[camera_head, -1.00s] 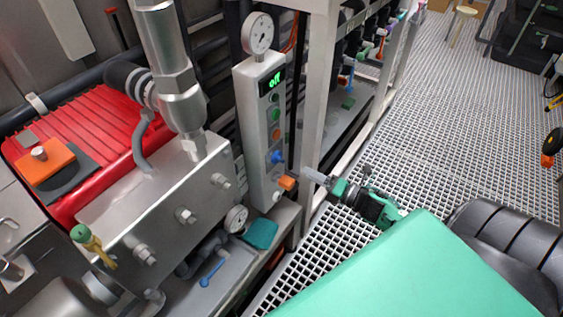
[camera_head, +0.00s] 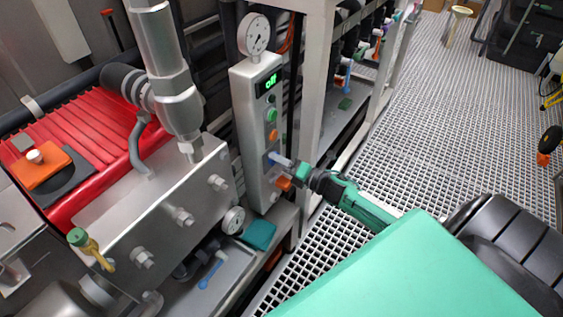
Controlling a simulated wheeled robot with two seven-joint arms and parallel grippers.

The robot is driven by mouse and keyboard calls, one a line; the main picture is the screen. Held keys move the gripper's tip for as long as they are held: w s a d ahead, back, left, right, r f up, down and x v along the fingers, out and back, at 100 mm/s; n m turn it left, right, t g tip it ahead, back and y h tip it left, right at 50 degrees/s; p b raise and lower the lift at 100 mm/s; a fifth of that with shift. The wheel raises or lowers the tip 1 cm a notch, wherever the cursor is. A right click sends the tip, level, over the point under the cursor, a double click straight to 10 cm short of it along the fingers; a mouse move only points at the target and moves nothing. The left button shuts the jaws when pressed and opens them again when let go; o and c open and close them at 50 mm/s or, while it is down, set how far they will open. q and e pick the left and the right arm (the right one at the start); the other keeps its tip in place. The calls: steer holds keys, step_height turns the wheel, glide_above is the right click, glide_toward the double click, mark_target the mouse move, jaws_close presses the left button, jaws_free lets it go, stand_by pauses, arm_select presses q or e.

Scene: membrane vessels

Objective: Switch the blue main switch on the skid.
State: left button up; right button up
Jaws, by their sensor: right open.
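The blue main switch (camera_head: 269,158) sits low on the front of the grey control box (camera_head: 246,130), above an orange part. The box's display (camera_head: 268,84) reads "off" in green. My right gripper (camera_head: 285,163) has its pale fingertips right at the blue switch and partly covers it. It is open; I cannot tell whether the fingers touch the switch. My left gripper is not in view.
A pressure gauge (camera_head: 254,34) stands on top of the box. A steel block (camera_head: 170,200) and a red ribbed motor (camera_head: 75,150) are at left. A frame post (camera_head: 312,90) rises just right of the box. Grating floor (camera_head: 450,110) lies open at right.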

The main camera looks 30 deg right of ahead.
steer(key=c, duration=1)
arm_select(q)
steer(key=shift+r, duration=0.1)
arm_select(e)
steer(key=shift+m+p, duration=0.3)
steer(key=shift+m, duration=0.1)
steer(key=m+p, duration=0.5)
steer(key=m, duration=0.5)
arm_select(q)
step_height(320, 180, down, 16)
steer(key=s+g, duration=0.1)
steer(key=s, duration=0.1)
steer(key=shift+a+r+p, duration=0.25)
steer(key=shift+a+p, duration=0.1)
steer(key=shift+p, duration=0.05)
arm_select(e)
steer(key=shift+m, duration=0.7)
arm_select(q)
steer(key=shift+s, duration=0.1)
